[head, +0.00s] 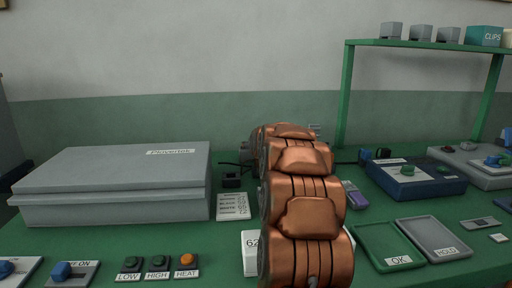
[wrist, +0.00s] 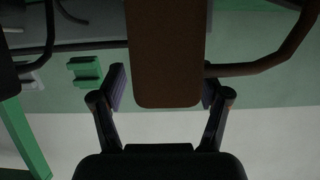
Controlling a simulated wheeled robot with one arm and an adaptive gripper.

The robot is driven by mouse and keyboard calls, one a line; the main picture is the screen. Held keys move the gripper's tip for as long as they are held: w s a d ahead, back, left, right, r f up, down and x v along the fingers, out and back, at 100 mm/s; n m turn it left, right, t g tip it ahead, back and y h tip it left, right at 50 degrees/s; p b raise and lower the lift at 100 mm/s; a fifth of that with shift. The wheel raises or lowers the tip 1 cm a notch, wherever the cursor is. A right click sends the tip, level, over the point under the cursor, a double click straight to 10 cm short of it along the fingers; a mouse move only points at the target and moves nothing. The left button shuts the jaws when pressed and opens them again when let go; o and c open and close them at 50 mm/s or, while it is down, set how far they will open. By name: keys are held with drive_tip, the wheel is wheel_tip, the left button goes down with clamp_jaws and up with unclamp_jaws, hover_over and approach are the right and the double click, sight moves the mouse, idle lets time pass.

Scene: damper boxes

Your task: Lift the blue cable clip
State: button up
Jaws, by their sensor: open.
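A small blue block (head: 365,155), which looks like the blue cable clip, stands at the back of the green bench, right of the shelf post and beside a black block. I cannot pick out a blue clip in the wrist view. There my gripper (wrist: 163,88) is open, with its fingers on either side of a brown block (wrist: 165,55). I see a gap on the left; contact on the right is unclear. In the head view my copper-coloured arm hides most of the gripper and the bench behind it.
A grey case (head: 115,185) fills the bench's left. Green (head: 385,262) and grey (head: 432,255) trays lie front right, near a dark blue box (head: 415,185). A green shelf (head: 430,44) stands back right. In the wrist view, dark cables (wrist: 265,65) flank the brown block; a green piece (wrist: 85,70) sits left.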

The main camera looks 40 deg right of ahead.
drive_tip(key=shift+x, duration=1.05)
drive_tip(key=shift+c, duration=0.3)
drive_tip(key=shift+s, duration=0.1)
drive_tip(key=c, duration=1.1)
